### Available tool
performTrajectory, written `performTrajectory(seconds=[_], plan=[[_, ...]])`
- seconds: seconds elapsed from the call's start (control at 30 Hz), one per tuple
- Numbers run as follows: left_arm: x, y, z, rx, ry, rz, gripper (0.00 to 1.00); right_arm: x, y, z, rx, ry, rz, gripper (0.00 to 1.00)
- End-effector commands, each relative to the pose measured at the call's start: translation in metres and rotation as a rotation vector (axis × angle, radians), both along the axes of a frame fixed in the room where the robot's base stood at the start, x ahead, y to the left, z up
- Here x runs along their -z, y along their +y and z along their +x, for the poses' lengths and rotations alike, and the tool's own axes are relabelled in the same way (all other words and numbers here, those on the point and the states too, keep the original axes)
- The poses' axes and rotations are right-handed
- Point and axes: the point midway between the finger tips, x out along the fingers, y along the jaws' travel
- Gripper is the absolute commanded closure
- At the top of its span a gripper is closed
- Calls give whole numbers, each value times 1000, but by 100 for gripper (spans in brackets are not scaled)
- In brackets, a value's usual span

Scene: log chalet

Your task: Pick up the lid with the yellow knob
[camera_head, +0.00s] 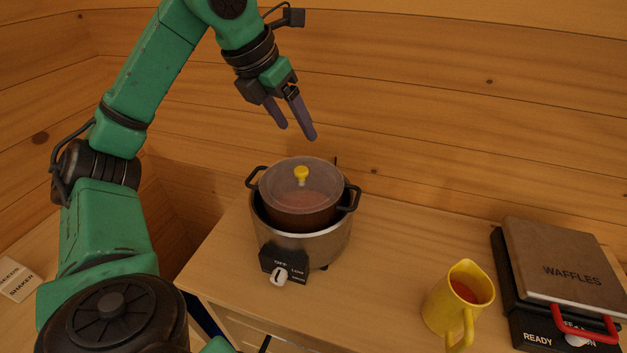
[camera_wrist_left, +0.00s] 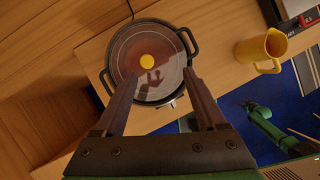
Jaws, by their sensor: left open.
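The clear round lid (camera_head: 283,188) with a yellow knob (camera_head: 301,173) lies on the slow cooker (camera_head: 303,243), whose two dark side handles stick out. Something reddish-brown shows through the lid. My left gripper (camera_head: 296,132) is open and empty, above the cooker with its fingers pointing down. In the left wrist view, the lid (camera_wrist_left: 128,50) and its knob (camera_wrist_left: 147,62) lie beyond the fingertips of my left gripper (camera_wrist_left: 160,76), roughly between them and apart from them. My right gripper is not in view.
A yellow jug (camera_head: 447,308) with reddish contents stands to the right of the cooker. A waffle maker (camera_head: 562,262) with a red handle is at the far right. Bare counter (camera_head: 405,235) lies between them. The log wall (camera_head: 430,120) rises close behind the cooker.

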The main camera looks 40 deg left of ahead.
Motion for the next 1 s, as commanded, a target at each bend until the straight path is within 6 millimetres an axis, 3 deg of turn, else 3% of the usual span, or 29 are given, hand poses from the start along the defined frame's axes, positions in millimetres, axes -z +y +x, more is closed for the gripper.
performTrajectory(seconds=[0.07, 0.2, 0.4, 0.8, 1.0], plan=[[0, 23, -13, -75, 34, 44, 27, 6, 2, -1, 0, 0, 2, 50], [28, 27, -9, -91, 53, 53, 27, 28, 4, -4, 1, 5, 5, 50], [69, 28, 10, -90, 55, 56, 27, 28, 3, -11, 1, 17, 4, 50], [124, 23, 36, -85, 51, 54, 27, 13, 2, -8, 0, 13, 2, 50], [131, 23, 39, -85, 48, 54, 27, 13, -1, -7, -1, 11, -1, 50]])
